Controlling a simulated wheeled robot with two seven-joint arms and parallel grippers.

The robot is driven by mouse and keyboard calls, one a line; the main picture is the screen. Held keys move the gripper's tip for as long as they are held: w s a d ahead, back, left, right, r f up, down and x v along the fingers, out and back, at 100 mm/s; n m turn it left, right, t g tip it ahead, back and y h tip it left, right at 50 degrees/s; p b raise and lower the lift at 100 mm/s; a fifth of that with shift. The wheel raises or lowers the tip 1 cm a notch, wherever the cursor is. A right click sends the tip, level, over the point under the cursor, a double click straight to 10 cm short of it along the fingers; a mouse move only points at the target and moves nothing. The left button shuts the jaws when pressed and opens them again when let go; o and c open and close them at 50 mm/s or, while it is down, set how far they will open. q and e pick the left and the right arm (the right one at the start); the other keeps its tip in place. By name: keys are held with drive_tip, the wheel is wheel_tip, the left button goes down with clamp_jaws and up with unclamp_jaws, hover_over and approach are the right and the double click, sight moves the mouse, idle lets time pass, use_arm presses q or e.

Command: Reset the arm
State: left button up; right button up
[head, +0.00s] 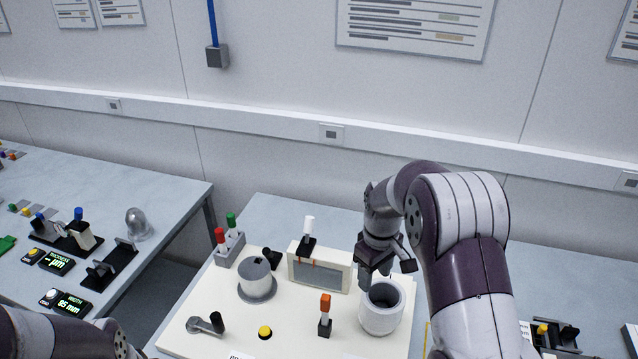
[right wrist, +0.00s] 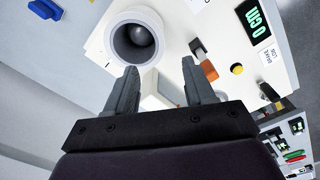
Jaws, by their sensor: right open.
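My right gripper (head: 386,272) is above the white inspection board (head: 182,325), just behind a white cylindrical cup (head: 381,310). Its jaws are open with nothing between them; both fingers show in the right wrist view (right wrist: 160,85). In the right wrist view the cup (right wrist: 121,40) lies beyond the fingertips with a dark round interior and a grey rounded thing inside. My left gripper is not visible; only part of my left arm shows at the lower left of the head view.
On the board stand a framed panel (head: 320,272), an orange-topped lever (head: 325,315), a yellow button (head: 265,332), a grey cylinder (head: 256,278) and a holder with red and green pieces (head: 229,250). A second table (head: 150,190) with instruments stands at the left. The wall is behind.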

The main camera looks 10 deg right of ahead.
drive_tip(key=s+a+f+m+b, duration=0.1)
drive_tip(key=s+a, duration=0.3)
drive_tip(key=s, duration=0.5)
drive_tip(key=s+a+f+m+t+b, duration=0.1)
drive_tip(key=s+a+m+b, duration=0.2)
drive_tip(key=s, duration=0.5)
drive_tip(key=shift+s+a+f+m, duration=0.2)
drive_tip(key=shift+s+a+m, duration=0.15)
drive_tip(key=shift+m, duration=0.05)
